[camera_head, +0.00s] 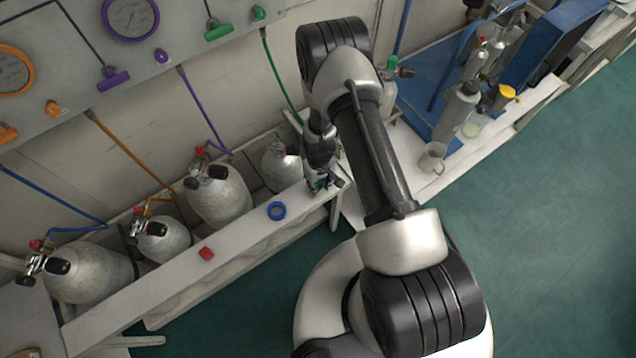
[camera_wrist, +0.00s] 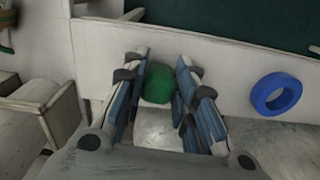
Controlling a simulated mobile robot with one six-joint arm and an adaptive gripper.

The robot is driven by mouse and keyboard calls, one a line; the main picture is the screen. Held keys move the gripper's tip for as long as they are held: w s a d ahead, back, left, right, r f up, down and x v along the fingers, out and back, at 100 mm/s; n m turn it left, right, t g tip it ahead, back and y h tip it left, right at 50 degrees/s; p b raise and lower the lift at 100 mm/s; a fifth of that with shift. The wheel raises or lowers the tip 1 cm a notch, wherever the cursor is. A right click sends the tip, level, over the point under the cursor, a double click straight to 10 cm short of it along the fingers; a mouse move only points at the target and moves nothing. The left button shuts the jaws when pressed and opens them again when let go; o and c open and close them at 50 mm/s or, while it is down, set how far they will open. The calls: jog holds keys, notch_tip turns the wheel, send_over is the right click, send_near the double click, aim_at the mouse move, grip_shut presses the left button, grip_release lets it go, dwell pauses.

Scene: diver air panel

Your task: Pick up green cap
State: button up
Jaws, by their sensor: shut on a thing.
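The green cap (camera_wrist: 158,84) shows in the wrist view between the tips of my gripper (camera_wrist: 161,88). My gripper's two fingers are shut on it from both sides. A white ledge surface lies around and beyond it; I cannot tell whether the cap touches the ledge. In the head view my gripper (camera_head: 318,182) is low at the right end of the white ledge (camera_head: 240,233), and the arm and fingers mostly hide the cap there.
A blue ring (camera_head: 277,210) lies on the ledge left of my gripper; it also shows in the wrist view (camera_wrist: 276,94). A red cap (camera_head: 206,253) sits further left. Several grey cylinders (camera_head: 218,198) stand behind the ledge. A mug (camera_head: 432,158) stands on the right bench.

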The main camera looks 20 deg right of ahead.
aim_at(319, 184)
jog(key=shift+r, duration=0.1)
notch_tip(319, 184, up, 20)
jog(key=p, duration=0.6)
